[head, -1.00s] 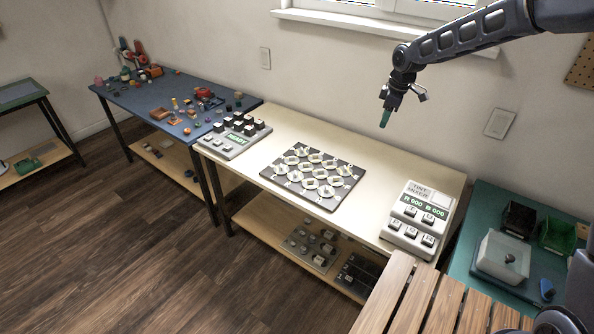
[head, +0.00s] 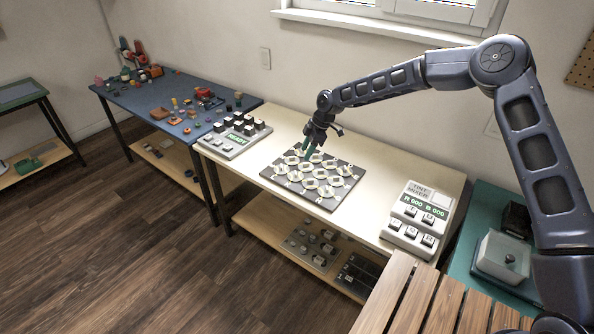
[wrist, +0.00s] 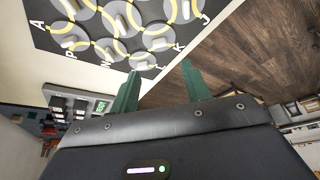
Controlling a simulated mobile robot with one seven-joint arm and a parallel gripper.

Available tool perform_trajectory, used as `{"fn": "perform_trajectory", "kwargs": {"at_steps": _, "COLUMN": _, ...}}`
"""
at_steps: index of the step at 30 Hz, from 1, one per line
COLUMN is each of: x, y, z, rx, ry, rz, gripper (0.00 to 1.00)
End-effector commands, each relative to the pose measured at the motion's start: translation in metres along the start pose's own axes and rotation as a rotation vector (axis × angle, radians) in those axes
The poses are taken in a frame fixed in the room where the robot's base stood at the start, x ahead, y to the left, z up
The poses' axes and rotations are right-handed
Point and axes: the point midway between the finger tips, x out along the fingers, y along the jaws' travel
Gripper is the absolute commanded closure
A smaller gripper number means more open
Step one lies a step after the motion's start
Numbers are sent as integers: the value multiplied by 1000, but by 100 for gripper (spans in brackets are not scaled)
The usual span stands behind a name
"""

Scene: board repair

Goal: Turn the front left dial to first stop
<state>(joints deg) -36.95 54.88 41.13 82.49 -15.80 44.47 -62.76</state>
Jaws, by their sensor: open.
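The dark board (head: 328,205) with several pale round dials lies on the cream table. The dial at its front left corner (head: 281,170) sits near the board's left edge. My gripper (head: 308,150) hangs over the back part of the board, its green fingers pointing down; the height gap is hard to judge. In the wrist view the two green fingers (wrist: 160,85) are apart with nothing between them. The board also shows there (wrist: 60,40), at the upper left, with yellow rings, pale dial handles and white letters. Which dial there is the front left one, I cannot tell.
A grey keypad device (head: 235,139) stands left of the board, and a mixer panel (head: 418,220) stands to its right. The cream table (head: 385,180) is clear between board and panel. A blue table (head: 150,100) with many small items is farther left.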

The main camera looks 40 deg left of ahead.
Motion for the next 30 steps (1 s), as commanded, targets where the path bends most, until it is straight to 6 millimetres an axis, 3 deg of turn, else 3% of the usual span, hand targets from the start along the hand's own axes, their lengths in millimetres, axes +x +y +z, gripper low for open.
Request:
{"fn": "perform_trajectory", "kwargs": {"at_steps": 18, "x": 88, "y": 0, "z": 1, "rx": 1, "ry": -1, "rz": -1, "gripper": 53}}
{"fn": "perform_trajectory", "kwargs": {"at_steps": 24, "x": 103, "y": 0, "z": 0, "rx": 0, "ry": -1, "rz": -1, "gripper": 53}}
{"fn": "perform_trajectory", "kwargs": {"at_steps": 30, "x": 106, "y": 0, "z": 1, "rx": 1, "ry": -1, "rz": 0, "gripper": 53}}
